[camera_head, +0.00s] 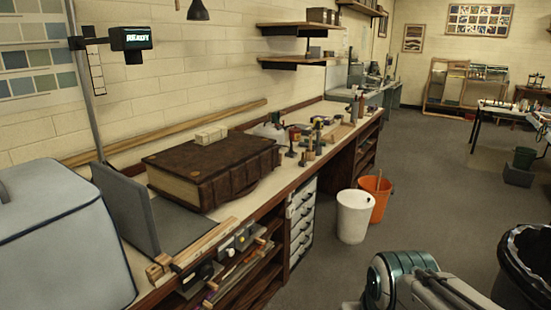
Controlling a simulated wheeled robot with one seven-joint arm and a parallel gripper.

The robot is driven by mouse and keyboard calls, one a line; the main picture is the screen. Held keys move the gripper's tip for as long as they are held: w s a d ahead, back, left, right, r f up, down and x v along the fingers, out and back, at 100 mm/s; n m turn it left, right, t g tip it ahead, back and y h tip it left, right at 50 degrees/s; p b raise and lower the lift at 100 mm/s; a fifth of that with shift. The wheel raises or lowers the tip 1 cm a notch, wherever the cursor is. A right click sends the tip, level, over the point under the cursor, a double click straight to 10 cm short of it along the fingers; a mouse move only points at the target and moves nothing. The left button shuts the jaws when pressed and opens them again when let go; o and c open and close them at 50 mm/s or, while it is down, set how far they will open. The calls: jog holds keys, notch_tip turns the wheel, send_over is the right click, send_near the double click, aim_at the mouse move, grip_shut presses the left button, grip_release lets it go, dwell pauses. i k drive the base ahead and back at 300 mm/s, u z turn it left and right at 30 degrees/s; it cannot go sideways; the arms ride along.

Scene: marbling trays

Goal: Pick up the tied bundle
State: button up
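A small cream block (211,134) lies on top of a large dark brown book (215,165) on the workbench. The block has lines across it that look like ties, so it may be the tied bundle, but it is too small to be sure. Nothing touches it from above. Part of my arm (400,285) shows at the bottom right, over the floor and well apart from the bench. My gripper is not in view.
A grey bookend-like plate (128,212) and a pale blue covered box (60,240) stand left of the book. Bottles and tools crowd the bench to its right. White (353,217) and orange (377,197) buckets and a black bin (527,262) stand on the floor, with open floor between.

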aim_at(209, 136)
jog(key=z, duration=0.5)
jog(key=i, duration=2.95)
jog(key=u, duration=1.6)
jog(key=i, duration=0.95)
jog(key=u, duration=0.8)
